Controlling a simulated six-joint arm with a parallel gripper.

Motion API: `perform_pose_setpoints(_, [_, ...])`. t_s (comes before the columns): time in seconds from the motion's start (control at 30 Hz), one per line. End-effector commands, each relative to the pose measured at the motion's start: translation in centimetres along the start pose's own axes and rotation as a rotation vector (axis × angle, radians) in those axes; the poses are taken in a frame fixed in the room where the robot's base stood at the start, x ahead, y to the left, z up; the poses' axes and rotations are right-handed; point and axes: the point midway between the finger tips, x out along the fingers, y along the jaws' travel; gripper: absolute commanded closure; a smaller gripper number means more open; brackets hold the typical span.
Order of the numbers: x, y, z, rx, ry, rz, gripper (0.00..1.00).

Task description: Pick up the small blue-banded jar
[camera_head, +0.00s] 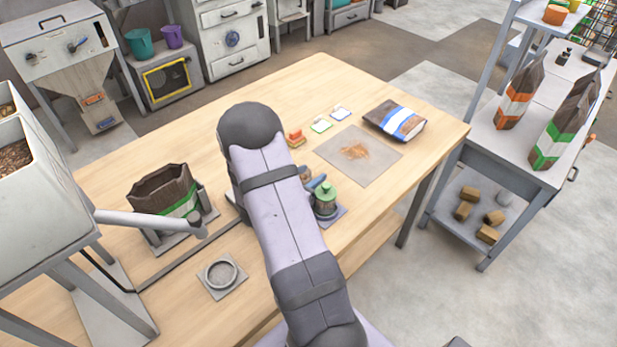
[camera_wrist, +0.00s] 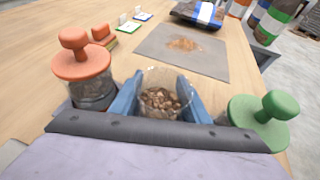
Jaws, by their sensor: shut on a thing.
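A small clear open jar (camera_wrist: 160,103) with brown pellets in it stands between the blue fingers of my gripper (camera_wrist: 159,84) in the wrist view. The fingers are shut on its sides. No blue band shows on it; its lower part is hidden. A jar with an orange knobbed lid (camera_wrist: 84,60) stands just left of my gripper. A jar with a green knobbed lid (camera_wrist: 264,115) stands just right. In the head view my arm hides most of the held jar and the orange-lidded jar; the green-lidded jar (camera_head: 325,198) shows beside my gripper (camera_head: 311,180).
A grey mat (camera_head: 359,155) with spilled brown grains lies ahead, with a blue-and-white-banded bag (camera_head: 395,121) beyond. Small label cards (camera_head: 321,126) and orange blocks (camera_head: 295,137) are near. An open green-banded bag (camera_head: 165,194) and a round-ringed plate (camera_head: 221,274) are left of my arm.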

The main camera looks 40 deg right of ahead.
Motion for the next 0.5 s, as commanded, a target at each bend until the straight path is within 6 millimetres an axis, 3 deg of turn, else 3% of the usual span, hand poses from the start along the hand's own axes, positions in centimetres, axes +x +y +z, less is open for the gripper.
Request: perform_pose_setpoints(0.5, [-1.9,0.0,4.5,0.006,-0.003,0.002,0.86])
